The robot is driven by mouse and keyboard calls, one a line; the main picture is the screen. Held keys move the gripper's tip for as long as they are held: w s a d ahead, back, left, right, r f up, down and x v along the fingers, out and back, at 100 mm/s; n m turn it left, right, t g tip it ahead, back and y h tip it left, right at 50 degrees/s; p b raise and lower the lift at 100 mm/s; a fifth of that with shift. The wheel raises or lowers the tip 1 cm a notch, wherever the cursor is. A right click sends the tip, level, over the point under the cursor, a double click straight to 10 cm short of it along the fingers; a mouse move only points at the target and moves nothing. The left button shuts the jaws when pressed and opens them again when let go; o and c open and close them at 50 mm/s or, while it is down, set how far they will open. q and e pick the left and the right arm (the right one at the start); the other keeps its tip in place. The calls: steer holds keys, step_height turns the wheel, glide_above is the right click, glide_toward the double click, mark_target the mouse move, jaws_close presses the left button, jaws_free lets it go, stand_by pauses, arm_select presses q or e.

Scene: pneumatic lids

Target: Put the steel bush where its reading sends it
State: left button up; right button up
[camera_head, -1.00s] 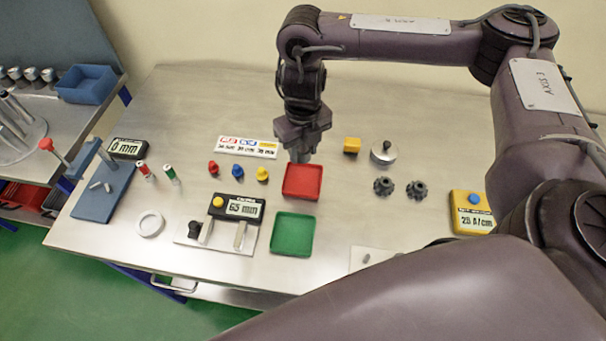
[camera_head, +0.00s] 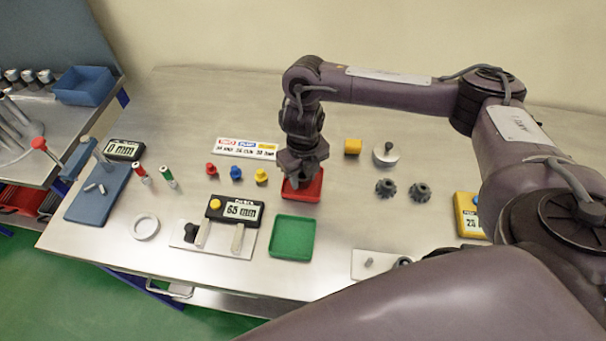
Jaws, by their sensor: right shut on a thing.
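My right gripper (camera_head: 298,178) points down into the red tray (camera_head: 312,190) and is shut on a small grey thing, likely the steel bush. The jaws and wrist mostly hide it, so I cannot tell whether it touches the tray floor. The green tray (camera_head: 292,252) is empty, in front of the red one. A gauge display (camera_head: 241,211) left of the trays reads 65 mm. My left gripper is not in view.
Red (camera_head: 211,169), blue (camera_head: 236,173) and yellow (camera_head: 261,176) knobs stand left of the red tray. A pale ring (camera_head: 145,227) lies at left.

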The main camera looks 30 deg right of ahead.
steer(key=shift+f, duration=0.2)
steer(key=o, duration=1.2)
steer(key=shift+r, duration=0.1)
steer(key=shift+r, duration=0.3)
step_height(320, 180, up, 12)
steer(key=shift+f+p, duration=0.2)
steer(key=shift+p, duration=1)
steer(key=shift+s, duration=0.1)
